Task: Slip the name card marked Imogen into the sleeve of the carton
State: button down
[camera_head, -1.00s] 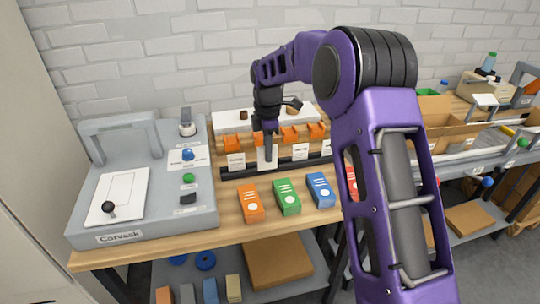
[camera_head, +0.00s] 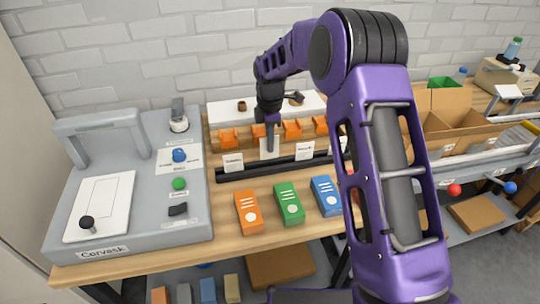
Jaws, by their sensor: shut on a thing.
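My gripper (camera_head: 270,146) points down over the card rack and is shut on a white name card (camera_head: 265,154). The fingers cover much of this card, and its name cannot be read. It stands a little higher than the neighbouring cards, with its lower edge close to the black rack bar (camera_head: 262,170). Another card (camera_head: 233,163) stands to its left and one (camera_head: 304,152) to its right; their print is too small to read surely. An open brown carton (camera_head: 460,115) stands at the right, partly behind my arm. I cannot make out its sleeve.
Orange, green and blue boxes (camera_head: 289,204) lie in front of the rack. Orange clips (camera_head: 292,129) line up behind it. A grey machine (camera_head: 130,222) with knobs and a lever fills the left. A rail with coloured balls (camera_head: 454,190) runs below the carton. My arm hides the middle right.

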aim_at(270, 154)
jog(key=shift+f, duration=2.2)
jog(key=shift+f, duration=0.2)
jog(key=c, duration=1)
grip_release()
notch_tip(270, 154, up, 12)
jog(key=shift+r, duration=0.2)
